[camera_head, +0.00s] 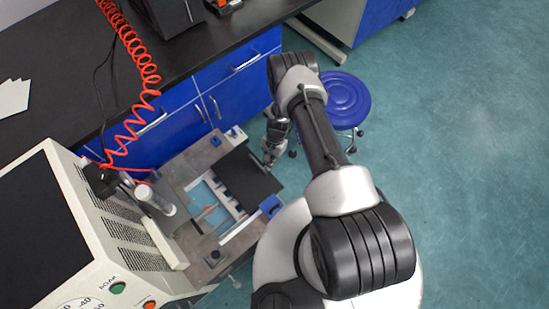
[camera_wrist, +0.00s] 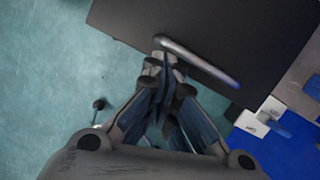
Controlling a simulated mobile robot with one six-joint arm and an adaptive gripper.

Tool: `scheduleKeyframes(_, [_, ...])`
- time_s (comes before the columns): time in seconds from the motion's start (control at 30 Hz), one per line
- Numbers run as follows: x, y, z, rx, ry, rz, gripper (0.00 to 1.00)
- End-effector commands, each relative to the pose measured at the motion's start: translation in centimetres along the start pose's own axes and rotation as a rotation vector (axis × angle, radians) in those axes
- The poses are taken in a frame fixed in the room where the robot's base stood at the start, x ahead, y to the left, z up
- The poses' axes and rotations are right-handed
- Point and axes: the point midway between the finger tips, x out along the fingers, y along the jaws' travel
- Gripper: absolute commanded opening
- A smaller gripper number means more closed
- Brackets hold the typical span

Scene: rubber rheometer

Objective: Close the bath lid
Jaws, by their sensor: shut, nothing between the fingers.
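The bath lid (camera_head: 250,180) is a flat dark panel at the right side of the bath. The bath (camera_head: 206,208) is open to its left, showing a pale blue inside and white parts. In the wrist view the lid (camera_wrist: 240,30) fills the upper middle, with a grey bar handle (camera_wrist: 205,64) along its near edge. My gripper (camera_wrist: 165,58) is shut and empty, its fingertips at the left end of the handle; I cannot tell whether they touch. In the head view my gripper (camera_head: 270,158) is beside the lid's far right edge.
Blue blocks (camera_head: 271,206) sit at the bath frame's corners. The beige machine (camera_head: 110,225) stands left. Blue cabinets under a black bench (camera_head: 200,55) are behind, with a coiled red hose (camera_head: 138,60). A blue stool (camera_head: 345,98) stands beyond my arm. Floor at right is clear.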

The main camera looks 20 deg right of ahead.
Motion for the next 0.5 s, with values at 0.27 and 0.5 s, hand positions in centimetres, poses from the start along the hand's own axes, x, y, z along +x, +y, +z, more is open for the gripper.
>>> scheduleKeyframes(0.27, [1.6,-1.8,7.0,-0.007,-0.004,0.005,0.0])
scheduleKeyframes(0.5, [2.8,-3.2,11.7,-0.004,-0.002,0.004,0.0])
